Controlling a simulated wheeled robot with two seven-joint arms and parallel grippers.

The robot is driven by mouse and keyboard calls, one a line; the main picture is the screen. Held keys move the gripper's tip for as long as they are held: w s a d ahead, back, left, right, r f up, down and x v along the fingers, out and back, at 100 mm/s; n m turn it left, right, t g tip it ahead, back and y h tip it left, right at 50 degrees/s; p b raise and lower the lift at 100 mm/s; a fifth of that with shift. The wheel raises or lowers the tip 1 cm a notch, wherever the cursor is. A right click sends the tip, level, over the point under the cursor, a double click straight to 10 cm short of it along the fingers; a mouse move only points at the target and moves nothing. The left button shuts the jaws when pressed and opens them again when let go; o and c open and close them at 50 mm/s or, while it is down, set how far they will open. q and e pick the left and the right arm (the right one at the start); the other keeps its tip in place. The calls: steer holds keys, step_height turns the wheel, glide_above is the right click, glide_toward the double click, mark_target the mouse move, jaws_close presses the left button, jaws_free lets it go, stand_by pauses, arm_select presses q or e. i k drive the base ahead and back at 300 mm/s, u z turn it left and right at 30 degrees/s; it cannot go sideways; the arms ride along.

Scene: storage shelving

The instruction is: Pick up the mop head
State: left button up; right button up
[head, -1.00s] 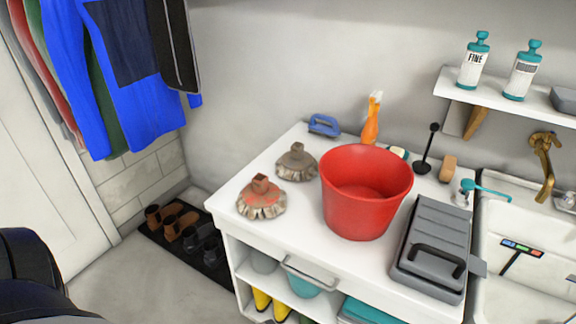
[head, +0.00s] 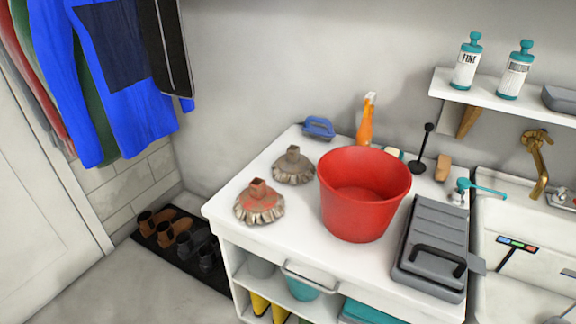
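Two mop heads stand on the white counter (head: 305,239), left of the red bucket. The nearer mop head (head: 259,203) has a reddish top with a square socket and a pale fringed skirt. The farther mop head (head: 293,167) is grey-brown with a similar socket and fringe. Both sit upright and apart from each other. Neither of my grippers shows in the head view, and nothing touches the mop heads.
A red bucket (head: 364,195) stands just right of the mop heads. A grey toolbox (head: 432,245), blue brush (head: 319,127) and orange spray bottle (head: 366,122) share the counter. A sink (head: 520,250) is at right. Shoes (head: 180,236) lie on a floor mat at left.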

mark_target(293, 163)
steer(key=z, duration=1.3)
steer(key=k, duration=0.95)
steer(key=u, duration=1.6)
steer(key=i, duration=1.5)
steer(key=z, duration=0.35)
